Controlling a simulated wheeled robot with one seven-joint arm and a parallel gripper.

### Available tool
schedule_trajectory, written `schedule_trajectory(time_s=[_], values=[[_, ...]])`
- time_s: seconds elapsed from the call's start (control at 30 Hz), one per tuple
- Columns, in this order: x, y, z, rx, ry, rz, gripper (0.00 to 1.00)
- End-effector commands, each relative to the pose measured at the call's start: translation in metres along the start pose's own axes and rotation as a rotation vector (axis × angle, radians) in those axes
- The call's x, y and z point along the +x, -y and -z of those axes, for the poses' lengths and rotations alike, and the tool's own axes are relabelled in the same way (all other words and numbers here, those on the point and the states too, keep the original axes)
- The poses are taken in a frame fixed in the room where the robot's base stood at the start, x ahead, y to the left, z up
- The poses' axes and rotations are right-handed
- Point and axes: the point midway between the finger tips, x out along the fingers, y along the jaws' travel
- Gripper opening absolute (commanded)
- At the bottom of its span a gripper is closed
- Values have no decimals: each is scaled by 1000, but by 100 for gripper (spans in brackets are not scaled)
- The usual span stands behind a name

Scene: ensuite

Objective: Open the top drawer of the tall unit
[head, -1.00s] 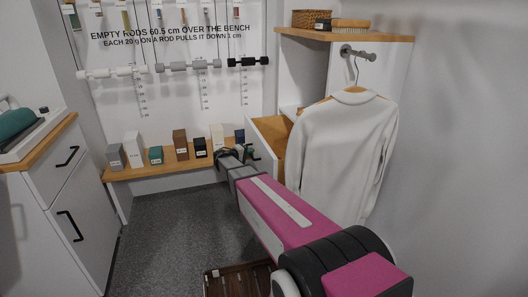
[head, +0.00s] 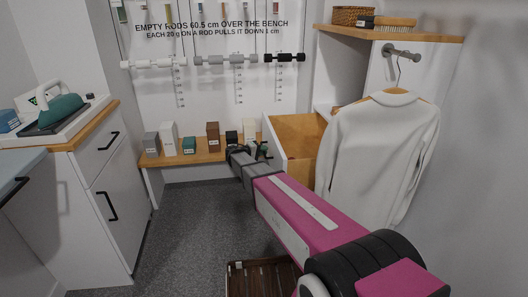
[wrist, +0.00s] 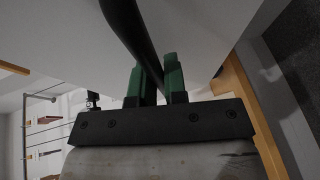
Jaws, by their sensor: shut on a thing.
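The tall unit (head: 345,75) stands at the right, white with wooden shelves. Its drawer (head: 300,124) is pulled well out, with its wooden inside showing from above. My gripper (head: 262,152) is at the drawer's front, in the head view partly hidden by my own arm. In the wrist view the green fingertips (wrist: 160,80) are closed around the black bar handle (wrist: 124,25), in front of the white drawer front (wrist: 205,40). How far the handle sits between the fingers is partly hidden by the near finger.
A white coat (head: 378,150) hangs from a peg close to the right of the drawer. A bench (head: 210,158) with several small boxes runs behind my gripper. A white cabinet (head: 95,210) stands at the left. A slatted wooden thing (head: 262,280) lies low in front. Grey floor between is clear.

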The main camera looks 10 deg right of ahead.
Motion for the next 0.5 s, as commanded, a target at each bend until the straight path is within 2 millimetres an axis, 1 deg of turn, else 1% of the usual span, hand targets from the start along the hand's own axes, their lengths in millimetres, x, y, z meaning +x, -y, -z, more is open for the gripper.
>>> schedule_trajectory(time_s=[0.03,0.1,0.37,0.5], values=[[0,0,0,0,0,1,16],[0,0,0,0,0,1,37],[0,0,0,0,0,0,37],[-8,0,0,0,-1,0,37]])
